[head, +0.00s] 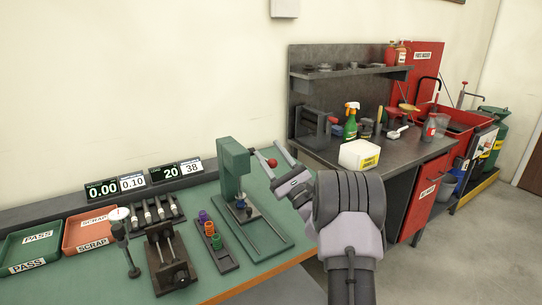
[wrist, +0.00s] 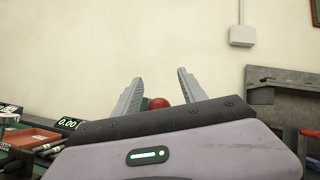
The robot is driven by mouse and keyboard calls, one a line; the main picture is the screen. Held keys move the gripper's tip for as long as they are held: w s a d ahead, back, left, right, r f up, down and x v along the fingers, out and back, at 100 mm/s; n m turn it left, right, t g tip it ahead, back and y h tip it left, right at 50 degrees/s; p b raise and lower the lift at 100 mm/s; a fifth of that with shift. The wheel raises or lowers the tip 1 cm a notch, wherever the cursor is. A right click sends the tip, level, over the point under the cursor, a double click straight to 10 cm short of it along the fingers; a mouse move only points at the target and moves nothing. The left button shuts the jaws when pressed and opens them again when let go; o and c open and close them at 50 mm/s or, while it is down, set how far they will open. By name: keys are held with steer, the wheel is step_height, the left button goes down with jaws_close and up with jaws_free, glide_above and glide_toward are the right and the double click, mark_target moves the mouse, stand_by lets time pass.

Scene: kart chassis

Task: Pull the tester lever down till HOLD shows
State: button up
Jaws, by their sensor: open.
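The tester (head: 234,160) is a green upright press on a green base plate at the right end of the bench. Its lever ends in a red ball knob (head: 272,163), which sticks out to the right near the top of the column. My gripper (head: 279,168) is open at the right of the knob, its fingers pointing toward the tester. In the wrist view the red knob (wrist: 158,103) shows low between the two spread fingers, partly hidden by my gripper body. Contact cannot be told. The displays (head: 103,189) read 0.00, 0.10, 20 and 38; no HOLD is legible.
Left of the tester stand a rack of coloured rings (head: 210,232), a dark fixture (head: 168,262), a stand gauge (head: 123,240) and PASS (head: 30,249) and SCRAP (head: 88,233) trays. A grey workbench (head: 388,146) with a spray bottle stands behind right. Open floor lies at the lower right.

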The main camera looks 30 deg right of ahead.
steer(key=v, duration=1.7)
steer(key=shift+f+b, duration=0.15)
steer(key=shift+b, duration=0.25)
steer(key=shift+s+d, duration=0.1)
steer(key=shift+s, duration=0.05)
